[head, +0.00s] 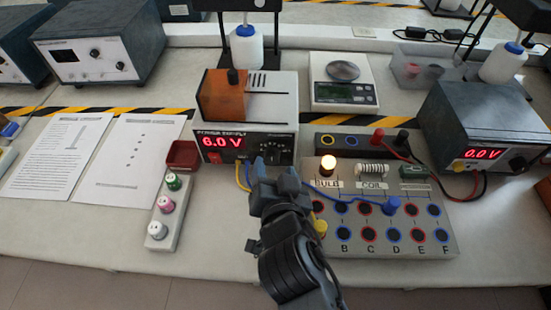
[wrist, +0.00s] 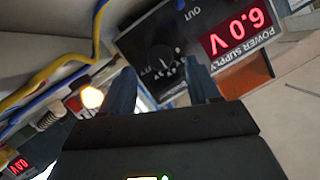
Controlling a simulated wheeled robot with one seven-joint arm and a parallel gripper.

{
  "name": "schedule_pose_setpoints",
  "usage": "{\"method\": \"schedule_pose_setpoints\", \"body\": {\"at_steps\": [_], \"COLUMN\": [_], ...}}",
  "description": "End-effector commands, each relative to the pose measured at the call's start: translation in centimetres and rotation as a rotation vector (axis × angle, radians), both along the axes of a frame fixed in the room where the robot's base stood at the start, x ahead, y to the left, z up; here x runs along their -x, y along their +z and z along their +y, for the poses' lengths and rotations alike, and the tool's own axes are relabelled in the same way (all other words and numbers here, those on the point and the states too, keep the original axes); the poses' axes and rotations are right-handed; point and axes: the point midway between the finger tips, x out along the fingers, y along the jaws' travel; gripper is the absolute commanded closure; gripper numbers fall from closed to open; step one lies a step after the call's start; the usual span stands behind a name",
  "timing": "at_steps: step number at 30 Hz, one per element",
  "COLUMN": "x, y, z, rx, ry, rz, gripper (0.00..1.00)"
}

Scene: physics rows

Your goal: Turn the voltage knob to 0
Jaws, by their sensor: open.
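The power supply (head: 245,110) stands mid-table with a red display reading 6.0 V. Its black voltage knob (wrist: 160,57) sits on a dial with white marks; in the head view my gripper partly covers the dial (head: 274,150). My gripper (head: 275,166) is open in front of the panel's right part. In the wrist view my gripper (wrist: 160,70) has one finger to each side of the knob in the picture, with a gap between them. I cannot tell whether either finger touches the knob or how far off they are. The knob's exact pointer setting is unclear.
A lit bulb (head: 328,165) stands on the circuit board (head: 440,243), right of my gripper. Yellow and blue wires (wrist: 60,70) run close to it. A second supply (head: 480,120) at right reads 0.0 V. A scale (head: 343,95) and a small red bin (head: 183,155) stand nearby.

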Motion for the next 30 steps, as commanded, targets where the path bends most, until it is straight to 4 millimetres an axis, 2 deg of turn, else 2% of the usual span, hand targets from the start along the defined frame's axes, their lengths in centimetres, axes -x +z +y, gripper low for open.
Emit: {"method": "schedule_pose_setpoints", "body": {"at_steps": [3,7,18,30], "x": [-1.7,-2.8,-3.3,-3.3], "y": [-0.5,-1.0,-1.3,-1.3], "z": [0.2,0.3,0.4,0.4], "rx": [0.002,0.001,0.000,0.000], "ry": [0.001,0.000,0.001,0.001], "rz": [-0.002,0.000,0.000,0.001], "gripper": [0.39,0.39,0.39,0.77]}}
